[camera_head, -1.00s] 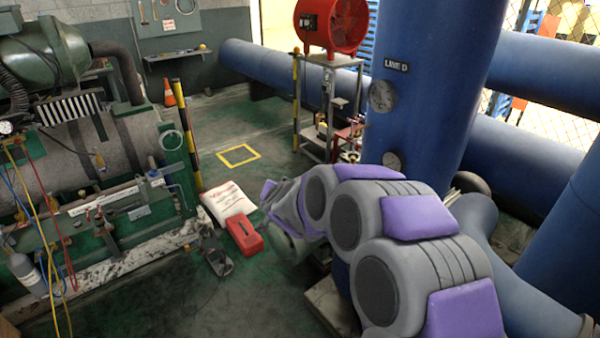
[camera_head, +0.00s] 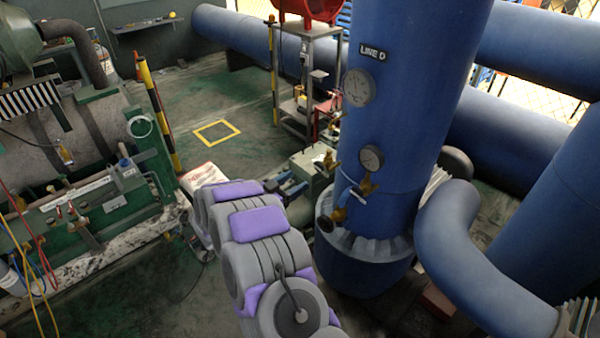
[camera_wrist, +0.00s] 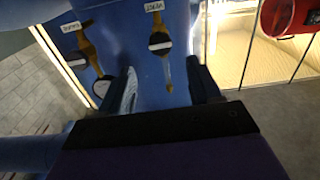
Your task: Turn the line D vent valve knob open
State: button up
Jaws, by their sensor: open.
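In the wrist view the vent valve (camera_wrist: 160,42) is brass with a dark, pale-banded round part, under a small label that seems to read VENT upside down. Its brass stem runs down between my fingers. My gripper (camera_wrist: 164,72) is open, one finger on each side of the stem, with no contact visible. A second labelled brass valve (camera_wrist: 88,48) is left of it. In the head view the blue LINE D column (camera_head: 400,120) carries brass fittings (camera_head: 367,187) and a dark round knob (camera_head: 325,223).
A metal shelf cart (camera_head: 307,75) stands behind. A large blue pipe (camera_head: 450,240) bends at right. Green machinery (camera_head: 90,195) is at left. The floor between is mostly clear.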

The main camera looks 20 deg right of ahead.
aim_at(317, 167)
jog(key=b+x, duration=0.1)
jog(key=x, duration=0.8)
jog(key=shift+f, duration=0.15)
jog(key=shift+a, duration=0.3)
jog(key=shift+c, duration=1.4)
jog(key=c, duration=0.8)
jog(key=shift+o, duration=0.2)
jog(key=shift+r, duration=0.2)
